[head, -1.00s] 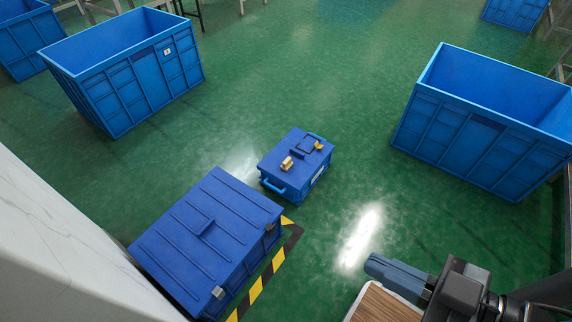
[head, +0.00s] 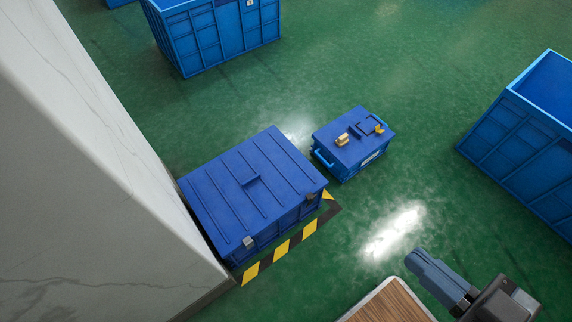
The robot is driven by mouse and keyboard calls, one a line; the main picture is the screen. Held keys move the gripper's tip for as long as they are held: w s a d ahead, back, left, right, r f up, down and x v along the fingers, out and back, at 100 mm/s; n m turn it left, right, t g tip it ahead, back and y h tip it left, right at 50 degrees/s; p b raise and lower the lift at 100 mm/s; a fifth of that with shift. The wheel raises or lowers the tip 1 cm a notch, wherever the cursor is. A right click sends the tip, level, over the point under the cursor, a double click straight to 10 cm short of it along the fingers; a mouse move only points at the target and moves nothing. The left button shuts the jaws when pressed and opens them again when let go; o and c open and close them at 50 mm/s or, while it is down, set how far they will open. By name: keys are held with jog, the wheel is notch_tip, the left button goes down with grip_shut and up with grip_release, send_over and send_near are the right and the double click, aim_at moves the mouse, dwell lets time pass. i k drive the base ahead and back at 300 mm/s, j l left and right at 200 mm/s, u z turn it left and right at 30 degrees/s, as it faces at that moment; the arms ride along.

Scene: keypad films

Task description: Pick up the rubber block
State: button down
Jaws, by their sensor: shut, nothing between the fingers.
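A small tan block (head: 342,139) lies on the lid of the small blue toolbox (head: 347,169); it may be the rubber block, but its material cannot be told. A small yellow-orange piece (head: 379,129) lies near the lid's right end. My gripper (head: 412,256) is at the lower right, its blue-grey fingers together and empty. It is well apart from the toolbox, lower and to the right in the picture.
A large blue lidded box (head: 248,190) stands left of the toolbox, beside a white marble-like pillar (head: 80,170). Yellow-black tape (head: 281,250) edges it. Open blue crates (head: 215,35) stand farther back and right (head: 525,140). A wood-topped surface (head: 390,304) is at the bottom.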

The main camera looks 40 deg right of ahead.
aim_at(343, 139)
jog(key=i+l, duration=0.25)
jog(key=l, duration=0.15)
jog(key=i+l, duration=0.25)
jog(key=l, duration=0.15)
jog(key=i+l, duration=0.55)
jog(key=l, duration=0.3)
